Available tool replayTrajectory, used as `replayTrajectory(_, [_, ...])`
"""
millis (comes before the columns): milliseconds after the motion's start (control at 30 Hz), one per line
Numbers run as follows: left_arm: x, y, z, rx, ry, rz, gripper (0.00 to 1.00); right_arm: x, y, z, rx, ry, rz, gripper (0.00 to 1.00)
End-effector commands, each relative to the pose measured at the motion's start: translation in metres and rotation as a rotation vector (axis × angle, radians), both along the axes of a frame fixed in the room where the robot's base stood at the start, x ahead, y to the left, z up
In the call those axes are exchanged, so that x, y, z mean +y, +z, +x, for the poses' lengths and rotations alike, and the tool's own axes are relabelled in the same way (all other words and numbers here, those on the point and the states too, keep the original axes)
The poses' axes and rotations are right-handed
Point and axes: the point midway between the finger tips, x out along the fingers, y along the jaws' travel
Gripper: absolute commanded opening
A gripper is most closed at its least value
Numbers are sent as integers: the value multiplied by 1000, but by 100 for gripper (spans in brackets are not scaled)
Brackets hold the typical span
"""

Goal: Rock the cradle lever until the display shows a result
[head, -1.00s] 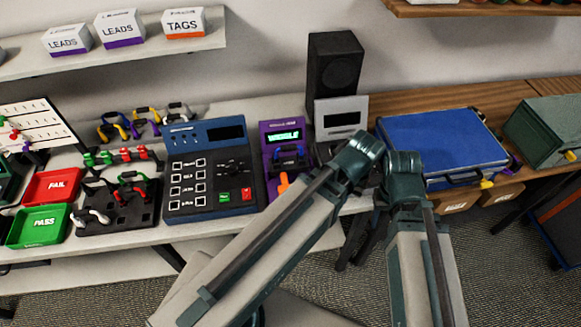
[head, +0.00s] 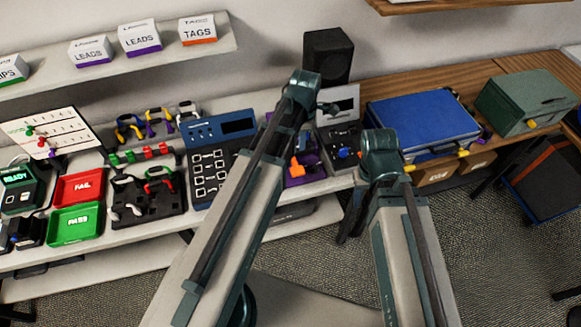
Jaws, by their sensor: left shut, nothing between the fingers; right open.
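The purple tester (head: 315,173) stands on the bench in the middle, largely covered by my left arm. Its orange lever (head: 297,168) shows at its front, just right of that arm. The tester's display is hidden behind the arm, so I cannot read it. A dark part in the tester's cradle is only partly seen.
A grey device with a blue knob (head: 343,153) is right of the tester. The blue case (head: 425,125) is further right. Left are a blue test panel (head: 207,160), a black holder (head: 128,215), a red FAIL tray (head: 62,190) and a green PASS tray (head: 62,234).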

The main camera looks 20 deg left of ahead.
Motion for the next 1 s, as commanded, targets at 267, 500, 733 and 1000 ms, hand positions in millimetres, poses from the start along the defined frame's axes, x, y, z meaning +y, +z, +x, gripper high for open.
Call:
replayTrajectory(267, [9,7,8,-4,155,-6,0,0,7,0,0,-1,0,50])
replayTrajectory(500, [9,7,8,-4,158,-6,0,0,7,0,0,-1,0,50])
replayTrajectory(733, [9,3,8,-4,157,-6,0,0,3,0,0,0,0,50])
replayTrajectory(1000, [9,-19,8,-4,156,-6,0,0,-19,0,0,4,-1,50])
